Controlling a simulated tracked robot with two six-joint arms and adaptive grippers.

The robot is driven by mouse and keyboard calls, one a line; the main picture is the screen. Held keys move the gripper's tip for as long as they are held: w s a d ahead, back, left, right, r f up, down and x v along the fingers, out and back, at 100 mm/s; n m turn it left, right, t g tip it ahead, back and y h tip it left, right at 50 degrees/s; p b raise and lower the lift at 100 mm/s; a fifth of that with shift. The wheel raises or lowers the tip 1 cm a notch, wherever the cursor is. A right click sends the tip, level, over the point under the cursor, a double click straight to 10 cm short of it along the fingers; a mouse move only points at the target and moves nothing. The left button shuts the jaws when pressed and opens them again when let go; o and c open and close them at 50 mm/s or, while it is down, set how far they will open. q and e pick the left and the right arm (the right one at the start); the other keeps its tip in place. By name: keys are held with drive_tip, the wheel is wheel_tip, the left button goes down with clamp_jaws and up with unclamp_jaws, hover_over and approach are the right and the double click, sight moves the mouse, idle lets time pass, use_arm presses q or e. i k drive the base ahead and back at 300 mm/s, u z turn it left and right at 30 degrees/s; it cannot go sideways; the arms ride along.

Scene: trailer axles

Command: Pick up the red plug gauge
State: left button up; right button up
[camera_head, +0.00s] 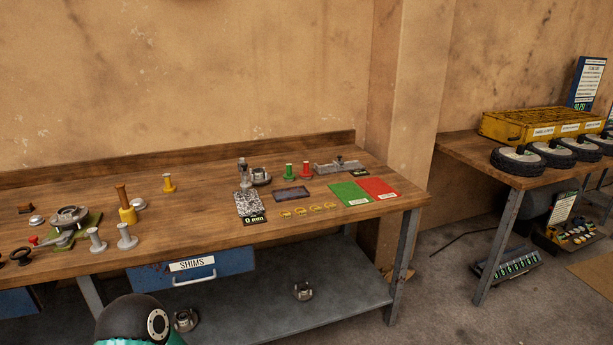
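The red plug gauge (305,171) stands upright on the wooden workbench (190,218), toward the back right of its top. A similar green plug gauge (289,172) stands close to its left. Neither of my grippers is in view. A dark rounded part of my own arm with teal edges shows at the bottom left, in front of the bench.
A metal fixture (338,166) lies right of the red gauge. Green (349,194) and red (378,188) mats lie in front. A dark tray (291,194), yellow shims (302,212) and a patterned plate (248,204) are nearby.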

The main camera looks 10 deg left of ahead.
sight(305, 174)
drive_tip(key=z, duration=0.4)
drive_tip(key=i, duration=1.2)
drive_tip(key=u, duration=0.25)
